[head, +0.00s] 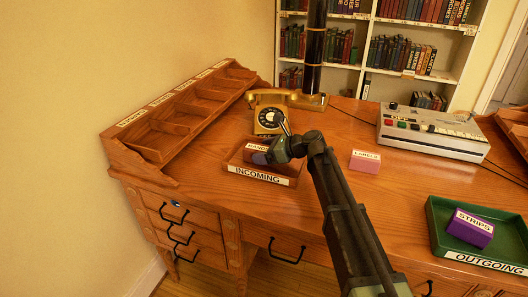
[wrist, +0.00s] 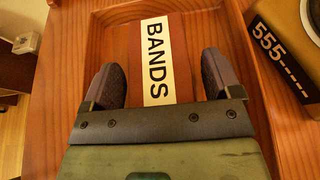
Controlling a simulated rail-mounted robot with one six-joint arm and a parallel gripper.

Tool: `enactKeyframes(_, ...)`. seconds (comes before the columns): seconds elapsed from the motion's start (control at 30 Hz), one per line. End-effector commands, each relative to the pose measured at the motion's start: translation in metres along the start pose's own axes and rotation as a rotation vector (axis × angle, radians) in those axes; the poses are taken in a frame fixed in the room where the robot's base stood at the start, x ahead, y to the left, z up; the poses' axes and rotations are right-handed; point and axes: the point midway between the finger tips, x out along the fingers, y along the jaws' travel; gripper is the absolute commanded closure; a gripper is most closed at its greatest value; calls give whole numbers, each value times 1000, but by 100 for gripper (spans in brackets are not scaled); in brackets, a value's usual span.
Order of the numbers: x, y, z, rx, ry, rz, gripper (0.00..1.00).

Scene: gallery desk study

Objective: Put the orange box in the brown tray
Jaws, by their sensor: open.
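The brown tray (head: 285,181), labelled INCOMING, sits on the desk left of centre, in front of the telephone. A reddish-brown box (head: 254,147) labelled BANDS is in it; it also shows in the wrist view (wrist: 182,62). No box looks clearly orange; this one is nearest to that colour. My gripper (head: 268,157) is over the tray. In the wrist view my gripper (wrist: 160,75) is open, with one finger on each side of the BANDS box. I cannot tell whether the fingers touch it. Its near end is hidden by the gripper.
A gold telephone (head: 268,117) stands close behind the tray. A pink LABELS box (head: 364,162) lies to the right. A green OUTGOING tray (head: 440,235) holds a purple STRIPS box (head: 470,228). A grey machine (head: 435,132) stands at the back right. A wooden rack (head: 185,115) is left.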

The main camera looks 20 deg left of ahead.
Motion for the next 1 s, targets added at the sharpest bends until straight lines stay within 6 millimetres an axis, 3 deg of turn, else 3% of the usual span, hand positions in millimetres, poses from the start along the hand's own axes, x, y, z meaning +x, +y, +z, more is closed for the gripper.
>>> enactKeyframes(0.4,-99,1,5,1,1,-2,16)
enactKeyframes(0.5,-114,0,4,0,0,-1,16)
enactKeyframes(1.0,-120,0,1,0,0,1,16)
